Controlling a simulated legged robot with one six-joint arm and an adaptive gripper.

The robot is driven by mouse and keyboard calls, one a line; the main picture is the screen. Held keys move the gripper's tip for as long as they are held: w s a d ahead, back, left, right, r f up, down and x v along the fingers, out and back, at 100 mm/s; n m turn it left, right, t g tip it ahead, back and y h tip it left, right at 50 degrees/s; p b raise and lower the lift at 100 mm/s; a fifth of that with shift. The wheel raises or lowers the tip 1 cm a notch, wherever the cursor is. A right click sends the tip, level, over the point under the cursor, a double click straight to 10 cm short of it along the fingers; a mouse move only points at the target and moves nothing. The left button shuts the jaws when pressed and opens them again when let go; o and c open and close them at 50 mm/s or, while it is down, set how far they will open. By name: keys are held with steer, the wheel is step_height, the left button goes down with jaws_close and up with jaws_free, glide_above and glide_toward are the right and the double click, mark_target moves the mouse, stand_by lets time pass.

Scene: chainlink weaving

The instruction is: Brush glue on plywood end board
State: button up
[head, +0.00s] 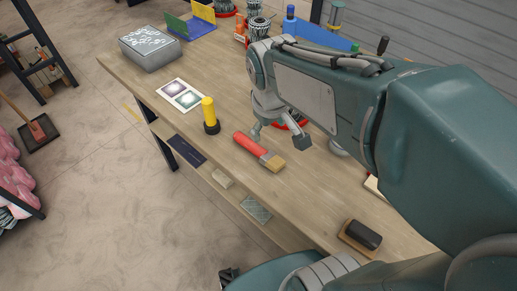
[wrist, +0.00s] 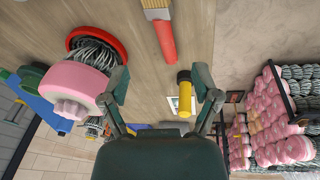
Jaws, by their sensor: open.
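A brush with a red handle and pale bristles (head: 258,150) lies flat on the wooden table; it also shows at the top of the wrist view (wrist: 163,35). My gripper (head: 280,138) is above the table just beside the brush, apart from it, with its fingers spread. In the wrist view, my gripper (wrist: 160,84) has nothing between its fingers. I cannot make out a plywood end board or a glue container in either view.
A printed card (head: 180,94) and grey box (head: 150,47) are farther back. A black-topped block (head: 361,236) sits near the front. In the wrist view, a pink spool (wrist: 72,88) is at left. Bare table surrounds the brush.

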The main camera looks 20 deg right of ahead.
steer(key=n+g, duration=0.2)
glide_toward(259, 149)
steer(key=f, duration=0.3)
steer(key=d+f, duration=0.1)
steer(key=f, duration=0.1)
steer(key=shift+w+a+f, duration=0.1)
steer(key=shift+w+f, duration=0.05)
steer(key=shift+f, duration=2.6)
jaws_close()
